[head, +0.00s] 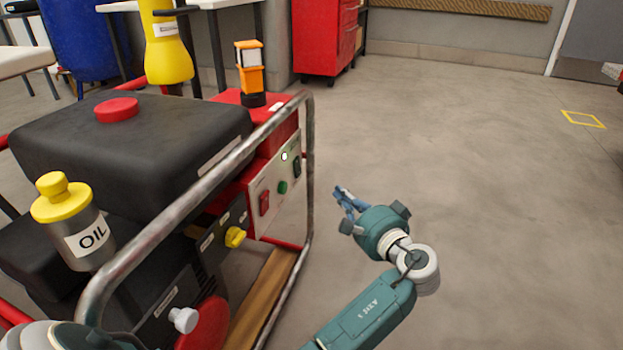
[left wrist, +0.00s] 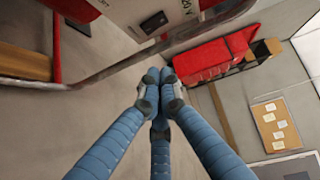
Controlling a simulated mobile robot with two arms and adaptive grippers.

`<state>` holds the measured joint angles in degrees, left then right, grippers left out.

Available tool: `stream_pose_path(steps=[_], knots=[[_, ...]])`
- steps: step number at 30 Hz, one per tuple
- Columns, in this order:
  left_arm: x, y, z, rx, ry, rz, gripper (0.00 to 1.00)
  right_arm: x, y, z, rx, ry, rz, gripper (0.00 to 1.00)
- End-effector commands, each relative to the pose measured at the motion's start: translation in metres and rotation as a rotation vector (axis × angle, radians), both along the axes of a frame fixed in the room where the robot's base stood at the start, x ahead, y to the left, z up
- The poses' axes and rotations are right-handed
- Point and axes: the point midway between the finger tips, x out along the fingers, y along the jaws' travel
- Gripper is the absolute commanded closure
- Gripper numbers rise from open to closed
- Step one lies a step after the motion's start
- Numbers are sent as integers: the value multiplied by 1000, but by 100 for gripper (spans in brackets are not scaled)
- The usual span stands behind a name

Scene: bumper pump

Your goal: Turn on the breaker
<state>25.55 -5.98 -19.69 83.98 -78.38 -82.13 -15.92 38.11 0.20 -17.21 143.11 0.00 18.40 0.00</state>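The generator's light control panel (head: 277,195) faces right inside a metal tube frame. It carries a red switch (head: 264,203), a green round part (head: 282,187) and a dark switch-like part (head: 297,167) near its right edge, probably the breaker; its lever position is too small to tell. A dark part, probably the same one, also shows in the left wrist view (left wrist: 153,22). My left gripper (head: 345,198) is right of the panel, apart from it, beyond the frame's upright. In the left wrist view its blue fingertips (left wrist: 155,80) are together with nothing between them. My right gripper is not in view.
The tube frame (head: 310,150) edges the panel. An oil bottle (head: 82,225) with a yellow cap, a yellow container (head: 165,55) and an orange lantern (head: 250,70) stand on or by the generator. A red cabinet (head: 325,35) stands behind.

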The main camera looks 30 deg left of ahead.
Motion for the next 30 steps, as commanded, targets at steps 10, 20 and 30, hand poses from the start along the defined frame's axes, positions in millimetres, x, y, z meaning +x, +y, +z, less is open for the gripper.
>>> stream_pose_path(steps=[10,20,30], knots=[[21,35,-10,4,-1,2,100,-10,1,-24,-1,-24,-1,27],[51,95,-18,1,-2,3,100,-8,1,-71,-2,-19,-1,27],[43,123,-15,1,1,-1,100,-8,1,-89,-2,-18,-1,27]])
